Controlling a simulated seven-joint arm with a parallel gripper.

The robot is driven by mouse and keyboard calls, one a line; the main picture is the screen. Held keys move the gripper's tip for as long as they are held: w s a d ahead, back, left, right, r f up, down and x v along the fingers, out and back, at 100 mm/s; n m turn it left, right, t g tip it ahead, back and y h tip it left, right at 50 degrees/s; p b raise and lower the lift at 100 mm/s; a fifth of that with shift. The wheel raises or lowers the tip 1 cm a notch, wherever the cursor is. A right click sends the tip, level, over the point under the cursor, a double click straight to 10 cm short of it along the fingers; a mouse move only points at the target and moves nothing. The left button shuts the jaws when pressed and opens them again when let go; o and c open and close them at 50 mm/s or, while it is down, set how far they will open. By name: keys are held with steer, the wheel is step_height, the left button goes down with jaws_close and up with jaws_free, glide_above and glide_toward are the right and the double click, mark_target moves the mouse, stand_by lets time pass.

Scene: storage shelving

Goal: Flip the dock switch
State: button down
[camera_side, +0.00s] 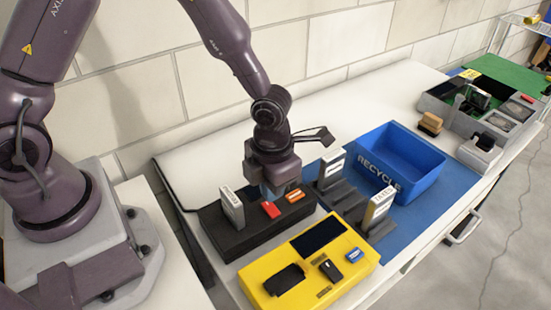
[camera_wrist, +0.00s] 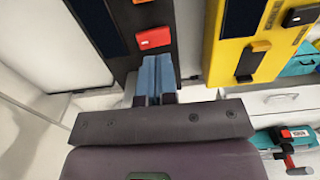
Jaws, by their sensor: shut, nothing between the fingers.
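A black dock (camera_side: 238,240) lies on the bench, with a red switch (camera_side: 271,210) and an orange block (camera_side: 294,195) on its top. A grey-white cartridge (camera_side: 231,207) stands upright at its left end. In the wrist view the red switch (camera_wrist: 153,38) sits just ahead of my fingertips on the dock (camera_wrist: 160,15). My gripper (camera_side: 268,192) is low over the dock, close behind the red switch. In the wrist view its blue fingers (camera_wrist: 155,68) are together with nothing between them. I cannot tell whether they touch the switch or the dock.
A yellow panel (camera_side: 259,272) with black parts and a blue piece (camera_side: 355,255) lies in front of the dock. Two cartridges (camera_side: 331,166) (camera_side: 377,209) stand in dark holders to the right. A blue recycle bin (camera_side: 425,178) and grey bins (camera_side: 436,104) are farther right.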

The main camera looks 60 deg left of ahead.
step_height(320, 180, up, 10)
steer(key=d, duration=0.1)
steer(key=shift+d, duration=0.2)
